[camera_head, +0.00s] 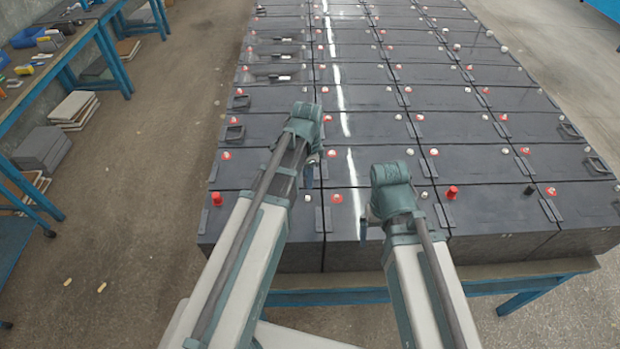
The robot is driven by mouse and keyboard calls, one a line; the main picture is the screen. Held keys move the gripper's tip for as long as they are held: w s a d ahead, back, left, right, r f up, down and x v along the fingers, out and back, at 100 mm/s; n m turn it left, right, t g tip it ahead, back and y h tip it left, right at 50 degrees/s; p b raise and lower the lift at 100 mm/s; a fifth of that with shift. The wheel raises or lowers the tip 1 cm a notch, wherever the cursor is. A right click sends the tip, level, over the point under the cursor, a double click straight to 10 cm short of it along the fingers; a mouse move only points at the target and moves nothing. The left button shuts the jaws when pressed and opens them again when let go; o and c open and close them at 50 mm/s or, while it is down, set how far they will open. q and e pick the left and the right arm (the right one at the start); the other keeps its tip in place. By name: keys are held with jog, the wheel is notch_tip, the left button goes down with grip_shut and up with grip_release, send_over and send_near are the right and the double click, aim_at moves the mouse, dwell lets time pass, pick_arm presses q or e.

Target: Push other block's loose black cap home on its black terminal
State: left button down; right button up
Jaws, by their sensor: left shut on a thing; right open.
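Rows of dark battery blocks (385,165) fill the bench, with small red and pale terminals on their tops. My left gripper (309,178) is low over the front rows, above a pale terminal (308,198). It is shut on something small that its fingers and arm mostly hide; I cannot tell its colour. My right gripper (363,225) is open and empty in front of a red-marked terminal (364,195) in the front row. A black cap (529,190) stands upright at the front right. Tall red caps stand at the front left (216,198) and front middle (452,192).
Black carrying handles (234,133) stick up along the block edges. A blue bench frame (520,284) carries the blocks. A blue workbench (100,45) with tools stands at the left. The floor (140,180) between is mostly clear.

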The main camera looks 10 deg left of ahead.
pick_arm(q)
jog(key=b, duration=0.4)
send_over(308, 196)
jog(key=shift+f, duration=2.25)
jog(key=shift+f+b, duration=1.35)
jog(key=shift+b, duration=0.15)
dwell(0.5)
jog(key=shift+c, duration=0.3)
grip_release()
jog(key=shift+r, duration=0.15)
dwell(0.4)
jog(key=shift+r+p, duration=3.4)
jog(key=shift+p, duration=0.15)
